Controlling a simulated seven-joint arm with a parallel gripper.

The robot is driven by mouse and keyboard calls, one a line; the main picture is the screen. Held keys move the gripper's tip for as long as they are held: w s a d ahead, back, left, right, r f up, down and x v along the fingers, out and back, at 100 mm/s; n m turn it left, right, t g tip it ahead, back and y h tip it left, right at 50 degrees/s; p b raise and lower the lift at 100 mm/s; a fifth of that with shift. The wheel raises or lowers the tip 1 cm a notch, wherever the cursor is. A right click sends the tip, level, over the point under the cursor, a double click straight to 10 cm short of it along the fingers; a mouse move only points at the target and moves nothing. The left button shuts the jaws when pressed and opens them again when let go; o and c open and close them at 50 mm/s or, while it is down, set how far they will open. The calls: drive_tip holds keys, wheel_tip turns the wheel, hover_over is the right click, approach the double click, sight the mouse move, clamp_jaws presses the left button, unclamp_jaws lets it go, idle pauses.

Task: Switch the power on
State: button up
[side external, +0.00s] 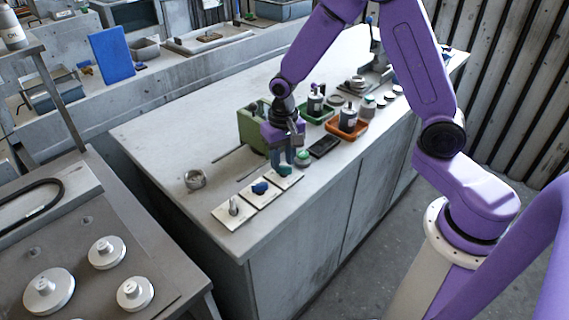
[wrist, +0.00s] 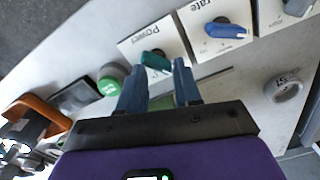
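The power switch is a teal knob (wrist: 155,60) on a white plate marked "Power" (wrist: 131,45) in the wrist view; in the side view the teal knob (side external: 284,171) is at the right end of a row of plates. My gripper (wrist: 159,72) is open, with its blue-grey fingertips apart on either side of the near part of the knob. In the side view my gripper (side external: 289,157) points down just above the knob. I cannot tell whether the fingers touch it.
A plate with a blue knob (wrist: 226,30) marked "rate" and a plate with a grey lever (side external: 233,207) stand beside it. A green button (side external: 302,157), a dark flat device (side external: 324,146), an orange tray (side external: 347,127) and a green bin (side external: 250,130) are near my gripper. A round metal cup (side external: 195,179) stands left.

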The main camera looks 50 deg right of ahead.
sight(284, 170)
drive_tip(key=n, duration=0.4)
drive_tip(key=f+n, duration=0.1)
drive_tip(key=shift+s+d+f+n, duration=0.1)
drive_tip(key=shift+s+d+n, duration=0.2)
drive_tip(key=shift+n, duration=0.1)
drive_tip(key=n, duration=0.4)
drive_tip(key=shift+w, duration=0.15)
drive_tip(key=shift+f+n, duration=0.15)
drive_tip(key=shift+n, duration=0.15)
drive_tip(key=shift+w+a+f, duration=0.1)
drive_tip(key=shift+f, duration=0.4)
clamp_jaws()
drive_tip(key=shift+r+m, duration=0.1)
drive_tip(key=shift+m, duration=2.3)
